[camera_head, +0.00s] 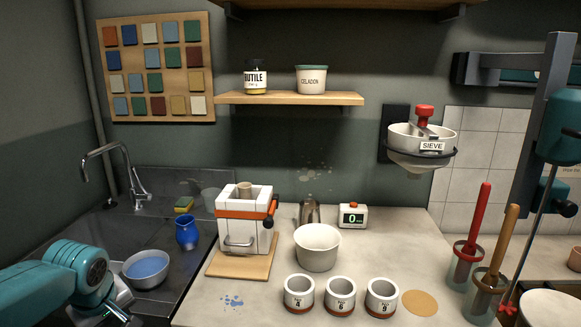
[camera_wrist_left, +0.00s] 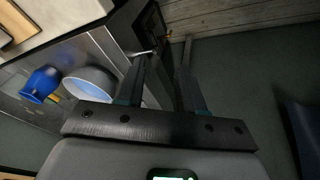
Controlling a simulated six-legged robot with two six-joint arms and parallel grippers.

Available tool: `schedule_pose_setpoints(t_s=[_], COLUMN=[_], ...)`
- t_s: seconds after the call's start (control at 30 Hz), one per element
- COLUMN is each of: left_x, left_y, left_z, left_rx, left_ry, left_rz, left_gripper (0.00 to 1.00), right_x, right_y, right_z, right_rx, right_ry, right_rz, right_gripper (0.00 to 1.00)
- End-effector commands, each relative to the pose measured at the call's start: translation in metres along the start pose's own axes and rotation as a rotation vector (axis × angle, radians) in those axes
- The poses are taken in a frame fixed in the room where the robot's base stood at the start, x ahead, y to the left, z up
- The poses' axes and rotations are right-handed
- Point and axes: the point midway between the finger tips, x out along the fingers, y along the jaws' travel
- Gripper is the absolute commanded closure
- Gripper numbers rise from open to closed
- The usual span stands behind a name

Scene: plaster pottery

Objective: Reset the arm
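My left arm (camera_head: 75,275), teal, reaches in at the lower left of the head view, beside the dark sink counter. My left gripper (camera_wrist_left: 168,52) shows in the left wrist view with its two dark fingers apart. Nothing is between them. It hangs over the dark floor area, apart from a grey bowl of blue liquid (camera_wrist_left: 90,84) and a blue jug (camera_wrist_left: 40,84). In the head view the same bowl (camera_head: 146,268) stands just right of my arm, and the jug (camera_head: 187,233) behind it. My right arm and right gripper are not in view.
A white plaster mould (camera_head: 245,218) on a board, a white tub (camera_head: 317,247) and three numbered cups (camera_head: 340,295) stand on the pale counter. A faucet (camera_head: 130,180) rises behind the bowl. A mixer (camera_head: 560,125) and two tools in jars are at right.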

Motion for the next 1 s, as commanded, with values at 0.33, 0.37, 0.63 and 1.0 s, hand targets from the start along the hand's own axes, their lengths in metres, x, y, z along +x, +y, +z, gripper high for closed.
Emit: schedule_pose_setpoints(t_s=[0.33, 0.37, 0.63, 1.0], left_x=[0.096, 0.106, 0.189, 0.201], left_y=[-0.013, -0.016, -0.068, -0.118], left_z=[0.091, 0.103, 0.285, 0.409], left_rx=[0.093, 0.106, 0.299, 0.611], left_ry=[-0.246, -0.275, -0.639, -0.589], left_rz=[-0.143, -0.150, -0.125, 0.208], left_gripper=[0.62, 0.62, 0.62, 0.62], right_x=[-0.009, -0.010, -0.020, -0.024], right_y=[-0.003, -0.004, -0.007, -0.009], right_z=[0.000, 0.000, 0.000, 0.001], right_rx=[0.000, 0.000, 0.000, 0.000], right_ry=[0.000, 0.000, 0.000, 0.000], right_rz=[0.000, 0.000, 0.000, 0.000], right_gripper=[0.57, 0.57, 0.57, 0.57])
